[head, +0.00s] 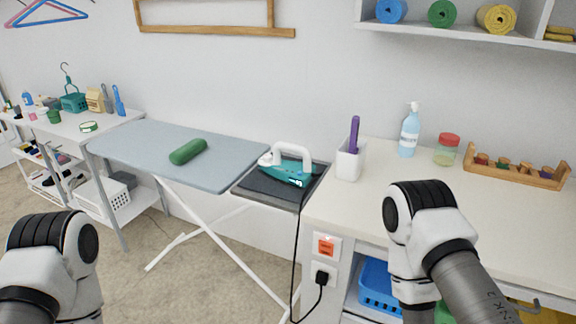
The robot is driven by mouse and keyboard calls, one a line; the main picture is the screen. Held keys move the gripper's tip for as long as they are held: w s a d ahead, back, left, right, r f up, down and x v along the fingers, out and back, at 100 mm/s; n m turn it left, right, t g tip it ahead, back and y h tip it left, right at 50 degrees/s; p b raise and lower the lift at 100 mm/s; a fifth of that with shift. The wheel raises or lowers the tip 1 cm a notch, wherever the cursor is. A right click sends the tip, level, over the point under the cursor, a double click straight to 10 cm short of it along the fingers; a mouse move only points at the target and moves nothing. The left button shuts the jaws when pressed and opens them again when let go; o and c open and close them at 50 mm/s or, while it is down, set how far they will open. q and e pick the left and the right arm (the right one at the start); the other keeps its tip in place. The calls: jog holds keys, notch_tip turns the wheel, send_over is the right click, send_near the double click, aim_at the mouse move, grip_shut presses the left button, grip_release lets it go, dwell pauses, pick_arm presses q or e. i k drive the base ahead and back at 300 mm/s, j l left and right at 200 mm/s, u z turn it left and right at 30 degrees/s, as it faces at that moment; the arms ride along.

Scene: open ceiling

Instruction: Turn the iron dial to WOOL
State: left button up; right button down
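A teal and white iron (288,166) stands on the dark rest (262,186) at the right end of the ironing board. My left arm shows at the lower left and my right arm at the lower right, in front of the white counter. Both arms are well apart from the iron. Neither gripper's fingers show in the head view.
The pale blue ironing board (130,143) holds a green roll (188,151). A white holder (349,163) with a purple-handled tool stands on the counter (470,215) right of the iron. The cord (297,240) hangs below the iron.

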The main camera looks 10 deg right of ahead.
aim_at(268, 157)
jog(key=i+j+z, duration=0.25)
jog(key=j, duration=0.4)
jog(key=i+j+z, duration=0.15)
jog(key=j, duration=0.25)
jog(key=i+j+z, duration=0.15)
jog(key=i+j, duration=0.1)
jog(key=j, duration=0.1)
